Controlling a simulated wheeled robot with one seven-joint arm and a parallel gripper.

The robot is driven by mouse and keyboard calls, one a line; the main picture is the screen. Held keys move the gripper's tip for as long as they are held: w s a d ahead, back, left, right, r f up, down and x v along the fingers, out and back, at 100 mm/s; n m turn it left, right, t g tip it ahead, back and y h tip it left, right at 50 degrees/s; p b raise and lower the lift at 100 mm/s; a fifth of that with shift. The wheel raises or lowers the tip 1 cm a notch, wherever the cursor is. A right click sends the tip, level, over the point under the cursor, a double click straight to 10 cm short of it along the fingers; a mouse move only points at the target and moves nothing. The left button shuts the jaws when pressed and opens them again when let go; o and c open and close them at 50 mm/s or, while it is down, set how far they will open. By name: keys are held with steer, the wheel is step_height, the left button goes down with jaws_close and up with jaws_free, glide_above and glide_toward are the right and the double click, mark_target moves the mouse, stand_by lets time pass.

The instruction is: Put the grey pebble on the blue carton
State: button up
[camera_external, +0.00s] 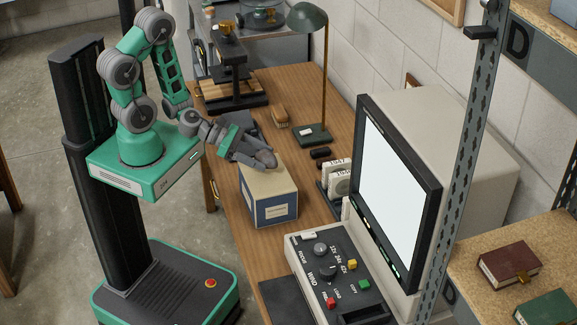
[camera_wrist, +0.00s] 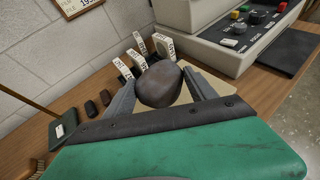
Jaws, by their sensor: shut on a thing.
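The grey pebble (camera_wrist: 160,84) is dark, smooth and rounded, and sits between the two fingers of my gripper (camera_wrist: 161,92) in the wrist view. In the external view my gripper (camera_external: 259,155) is shut on the pebble (camera_external: 267,158) over the back part of the blue carton's top. The blue carton (camera_external: 276,209) stands upright on the wooden bench, with a cream top and a pale label. Its cream top (camera_wrist: 213,84) shows behind the fingers in the wrist view. I cannot tell whether the pebble touches the carton.
A large machine with a lit screen (camera_external: 396,185) and a knobbed control panel (camera_external: 335,272) stands right of the carton. White numbered cards (camera_external: 338,178) stand in a rack close by. A green lamp (camera_external: 312,132), a brush (camera_external: 280,115) and dark small objects (camera_external: 320,153) lie farther back.

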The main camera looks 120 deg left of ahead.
mark_target(261, 173)
steer(key=shift+f+b, duration=0.55)
steer(key=shift+f, duration=1.4)
steer(key=shift+c, duration=0.2)
steer(key=shift+f, duration=0.2)
steer(key=o, duration=1.8)
steer(key=shift+o, duration=0.2)
